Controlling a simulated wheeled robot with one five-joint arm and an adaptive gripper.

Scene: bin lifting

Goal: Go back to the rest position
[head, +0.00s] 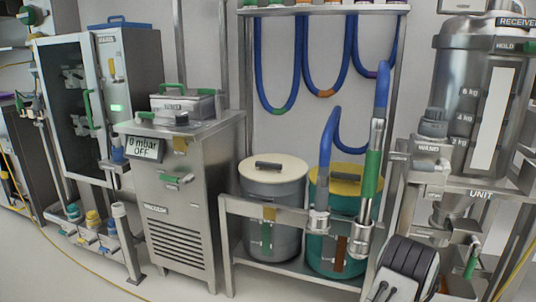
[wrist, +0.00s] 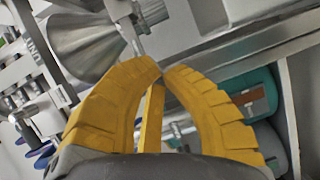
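My gripper (wrist: 163,69) shows in the wrist view with two yellow segmented fingers. The fingers bow outward and their tips come together, with nothing seen held at the tips. A narrow yellow strip shows between the fingers; I cannot tell if it is part of a finger. The gripper is not clearly seen in the head view. Behind the fingers in the wrist view are a metal cone (wrist: 85,42) at upper left and a teal bin (wrist: 262,85) with a brown tag at right, both apart from the tips as far as I can tell.
In the head view, a grey bin (head: 272,222) and a teal bin (head: 338,243) stand behind a steel rail (head: 265,210). A blue hose wand (head: 373,160) stands before them. A vacuum cabinet (head: 180,220) is left, the steel receiver (head: 465,70) right. Floor shows in front.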

